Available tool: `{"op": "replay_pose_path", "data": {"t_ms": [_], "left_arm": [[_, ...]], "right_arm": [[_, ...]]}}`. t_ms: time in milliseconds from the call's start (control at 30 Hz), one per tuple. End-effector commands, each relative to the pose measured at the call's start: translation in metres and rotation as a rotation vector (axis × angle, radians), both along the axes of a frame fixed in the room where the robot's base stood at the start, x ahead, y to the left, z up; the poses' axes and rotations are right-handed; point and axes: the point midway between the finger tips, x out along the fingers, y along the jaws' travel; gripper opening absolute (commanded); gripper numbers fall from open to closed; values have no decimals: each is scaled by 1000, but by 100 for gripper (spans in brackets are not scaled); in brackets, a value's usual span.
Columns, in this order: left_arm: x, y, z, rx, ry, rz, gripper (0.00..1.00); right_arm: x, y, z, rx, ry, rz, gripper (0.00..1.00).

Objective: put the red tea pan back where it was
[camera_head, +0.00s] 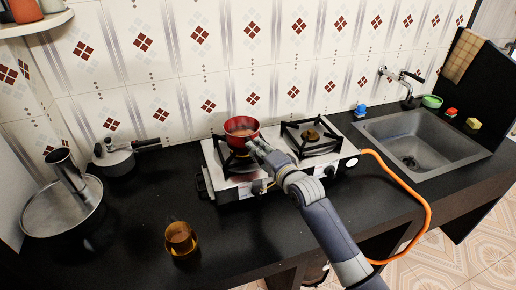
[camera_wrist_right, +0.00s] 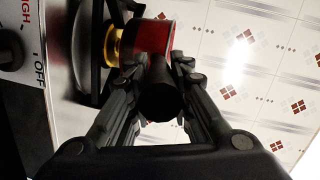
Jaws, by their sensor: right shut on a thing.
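The red tea pan (camera_head: 241,128) is at the left burner of the stove (camera_head: 235,189), with brownish contents showing inside. My right gripper (camera_head: 257,148) is at its near side. In the right wrist view, the fingers close around the pan's black handle (camera_wrist_right: 160,96), with the red pan body (camera_wrist_right: 156,36) just beyond. The pan is upright, close over the black grate and brass burner (camera_wrist_right: 114,46). I cannot tell whether it rests on the grate or hangs slightly above it. My left gripper is out of view.
The right burner (camera_head: 311,135) is empty. An amber glass (camera_head: 180,240) stands on the black counter at the front left. A pressure cooker (camera_head: 114,160) and a large steel pan (camera_head: 50,212) stand at the left. An orange hose (camera_head: 418,193) and the sink (camera_head: 425,143) are to the right.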

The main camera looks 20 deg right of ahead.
Motion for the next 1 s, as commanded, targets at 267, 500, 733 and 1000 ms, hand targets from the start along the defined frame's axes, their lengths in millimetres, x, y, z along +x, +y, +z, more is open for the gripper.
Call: {"op": "replay_pose_path", "data": {"t_ms": [267, 500, 733, 1000], "left_arm": [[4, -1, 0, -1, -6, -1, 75], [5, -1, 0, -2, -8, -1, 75], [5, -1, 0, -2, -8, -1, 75], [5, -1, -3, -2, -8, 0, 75]], "right_arm": [[0, 0, 3, 1, -10, 0, 0], [0, 0, -3, 0, -1, 0, 40], [0, 0, -3, 0, -1, 0, 40], [-17, -3, 1, 1, -1, 0, 40]]}}
